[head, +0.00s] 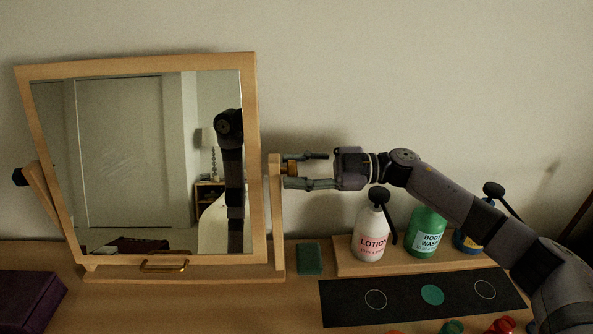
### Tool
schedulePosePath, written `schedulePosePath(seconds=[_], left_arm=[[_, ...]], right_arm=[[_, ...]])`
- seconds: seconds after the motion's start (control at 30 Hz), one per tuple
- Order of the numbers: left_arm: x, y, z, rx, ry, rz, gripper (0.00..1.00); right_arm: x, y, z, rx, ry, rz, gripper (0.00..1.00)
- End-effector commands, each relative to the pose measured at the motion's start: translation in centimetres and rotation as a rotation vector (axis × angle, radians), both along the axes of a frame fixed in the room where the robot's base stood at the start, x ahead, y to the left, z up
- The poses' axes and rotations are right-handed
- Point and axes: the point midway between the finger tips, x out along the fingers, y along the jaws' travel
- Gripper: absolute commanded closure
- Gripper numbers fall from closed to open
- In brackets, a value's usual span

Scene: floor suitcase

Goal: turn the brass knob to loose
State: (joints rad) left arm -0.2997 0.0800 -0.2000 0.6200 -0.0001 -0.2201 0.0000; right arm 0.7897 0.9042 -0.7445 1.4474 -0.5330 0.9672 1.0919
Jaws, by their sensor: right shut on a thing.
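A wood-framed mirror (250,150) stands tilted on a wooden stand (277,225) at the left. The brass knob (291,168) sits on the outer side of the stand's right post, near its top. My right gripper (287,170) reaches in from the right with its fingers above and below the knob, shut on it. The fingers partly cover the knob, and any marking on it is too small to read. My left gripper is not in view.
A white lotion bottle (369,235), a green body wash bottle (426,234) and a blue bottle (468,242) stand on a wooden riser below my right arm. A green block (310,259) lies beside the stand. A black mat (400,310) lies in front; a dark purple box (28,302) sits front left.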

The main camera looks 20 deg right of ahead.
Motion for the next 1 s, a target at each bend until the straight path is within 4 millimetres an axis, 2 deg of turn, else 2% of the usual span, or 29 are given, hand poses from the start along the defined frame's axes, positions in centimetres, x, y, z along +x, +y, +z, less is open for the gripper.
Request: schedulePosePath(seconds=[0.2, 0.23, 0.5, 0.83, 1.0], left_arm=[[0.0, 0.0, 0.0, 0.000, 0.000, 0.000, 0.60], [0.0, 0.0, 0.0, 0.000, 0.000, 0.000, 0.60], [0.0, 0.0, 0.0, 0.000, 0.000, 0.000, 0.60], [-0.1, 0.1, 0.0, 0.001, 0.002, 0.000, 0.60], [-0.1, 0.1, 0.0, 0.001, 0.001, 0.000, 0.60]], right_arm=[[0.0, 0.0, -0.2, -0.002, 0.003, 0.001, 0.94], [0.0, 0.0, -0.2, -0.002, 0.003, 0.001, 0.64], [0.0, 0.0, -0.1, -0.001, 0.003, 0.000, 0.46], [0.0, -0.2, 0.0, 0.000, 0.003, -0.001, 0.45], [-0.5, -2.0, -0.1, -0.001, 0.004, -0.003, 0.45]])
